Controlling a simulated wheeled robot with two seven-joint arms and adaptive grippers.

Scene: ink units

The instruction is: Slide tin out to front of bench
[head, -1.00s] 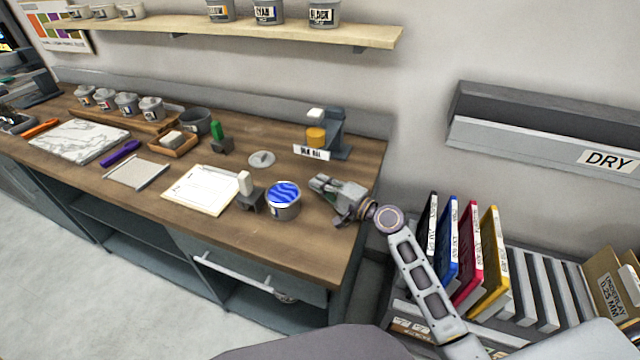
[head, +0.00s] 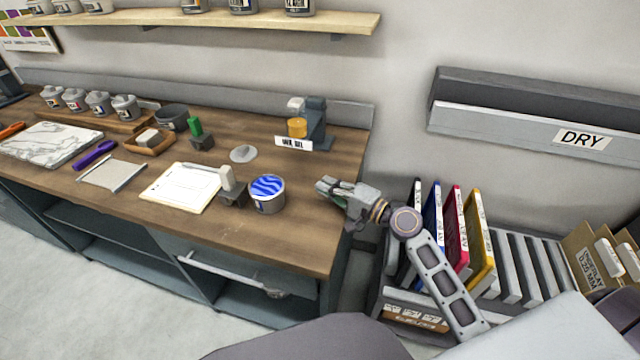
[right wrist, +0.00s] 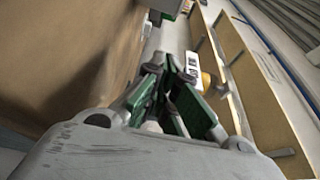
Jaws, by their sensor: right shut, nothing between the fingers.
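The tin (head: 268,205) is a round grey can with blue and pale wavy ink showing on top. It stands upright on the wooden bench (head: 300,235), in the right half of the bench, a little back from the front edge. My right gripper (head: 322,187) is shut and empty. It is to the right of the tin, with a clear gap between them, above the bench near its right end. In the right wrist view its green-padded fingers (right wrist: 175,75) are close together; I cannot make out the tin there. My left gripper is not in view.
A small block with a white-tipped tool (head: 232,190) stands just left of the tin. A lid (head: 243,154) and a dispenser with an amber jar (head: 312,125) are behind. Bench in front of the tin is clear.

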